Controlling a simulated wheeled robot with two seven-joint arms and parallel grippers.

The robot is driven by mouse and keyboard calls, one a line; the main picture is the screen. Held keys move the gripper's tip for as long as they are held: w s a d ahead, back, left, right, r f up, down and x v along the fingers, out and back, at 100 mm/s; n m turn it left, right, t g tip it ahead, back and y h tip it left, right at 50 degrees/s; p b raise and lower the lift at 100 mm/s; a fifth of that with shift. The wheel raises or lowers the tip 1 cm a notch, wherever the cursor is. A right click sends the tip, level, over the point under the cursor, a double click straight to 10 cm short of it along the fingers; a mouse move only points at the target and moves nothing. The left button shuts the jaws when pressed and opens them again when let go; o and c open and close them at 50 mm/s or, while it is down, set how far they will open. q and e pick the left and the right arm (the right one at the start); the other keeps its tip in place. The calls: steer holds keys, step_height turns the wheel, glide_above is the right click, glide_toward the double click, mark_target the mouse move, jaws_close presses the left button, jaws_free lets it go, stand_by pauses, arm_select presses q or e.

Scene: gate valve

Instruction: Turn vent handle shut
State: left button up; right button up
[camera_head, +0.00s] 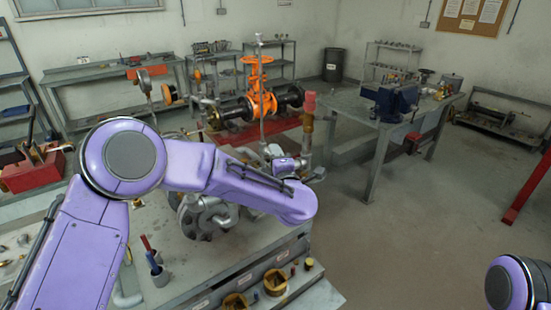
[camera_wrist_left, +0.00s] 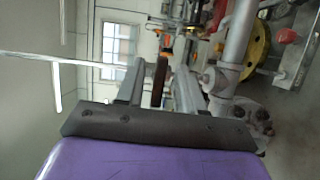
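My left gripper (camera_wrist_left: 157,84) is open in the left wrist view, its two grey fingers apart. A narrow dark red-brown bar (camera_wrist_left: 159,80) shows between the fingers, and I cannot tell whether it touches either one. It may be the vent handle, but this is not certain. In the head view my purple left forearm hides most of the gripper in front of the pipework. Just beyond the wrist stands an upright brass fitting (camera_head: 306,127) with a red top (camera_head: 309,102). My right gripper is out of view.
An orange gate valve (camera_head: 260,88) on dark flanged pipe stands behind the arm. Grey pipework (camera_head: 196,218) crowds the bench below it. A blue vise (camera_head: 392,102) sits on a table at right. Open floor (camera_head: 420,220) lies at right.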

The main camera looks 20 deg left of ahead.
arm_select(q)
steer(key=b+v, duration=0.4)
steer(key=v, duration=0.6)
steer(key=shift+s+d, duration=0.15)
steer(key=shift+s, duration=0.1)
steer(key=shift+r, duration=0.1)
